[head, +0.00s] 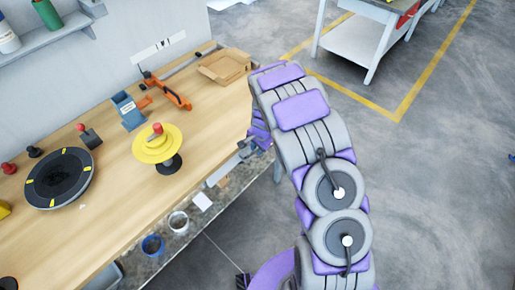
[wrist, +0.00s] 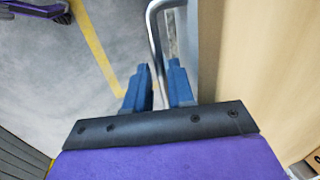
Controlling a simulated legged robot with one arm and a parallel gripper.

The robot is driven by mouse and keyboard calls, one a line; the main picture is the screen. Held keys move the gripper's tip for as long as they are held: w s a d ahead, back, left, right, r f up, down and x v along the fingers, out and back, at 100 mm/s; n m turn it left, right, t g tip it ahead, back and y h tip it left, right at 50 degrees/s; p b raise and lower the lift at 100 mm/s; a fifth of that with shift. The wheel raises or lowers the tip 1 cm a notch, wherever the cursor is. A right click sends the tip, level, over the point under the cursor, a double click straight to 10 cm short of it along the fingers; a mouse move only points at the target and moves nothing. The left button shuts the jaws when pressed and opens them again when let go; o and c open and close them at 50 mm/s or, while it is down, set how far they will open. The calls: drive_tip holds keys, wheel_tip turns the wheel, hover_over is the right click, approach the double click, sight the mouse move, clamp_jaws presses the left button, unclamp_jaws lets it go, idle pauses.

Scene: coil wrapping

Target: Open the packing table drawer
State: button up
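The packing table (head: 105,218) has a light wood top and stands on the left in the head view. My gripper (head: 246,150) is low at the table's front edge, partly hidden by my arm. In the wrist view my gripper's two blue fingers (wrist: 159,80) are apart. A bent grey metal handle (wrist: 153,32) runs down between them, with a gap visible beside it. The handle stands in front of a pale panel (wrist: 208,45), with a wood-coloured surface to its right. The drawer front is mostly hidden in the head view, and I cannot see any drawer gap.
The tabletop holds a yellow reel (head: 148,150), a black turntable (head: 58,180), a blue holder (head: 127,108), an orange tool (head: 176,95) and a cardboard tray (head: 224,66). Cups stand on a lower shelf. The floor (head: 430,190) to the right is clear. A white bench (head: 352,46) stands beyond.

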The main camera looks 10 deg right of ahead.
drive_tip(key=shift+a, duration=0.3)
drive_tip(key=shift+c, duration=0.9)
drive_tip(key=shift+d, duration=0.1)
clamp_jaws()
drive_tip(key=shift+d, duration=0.15)
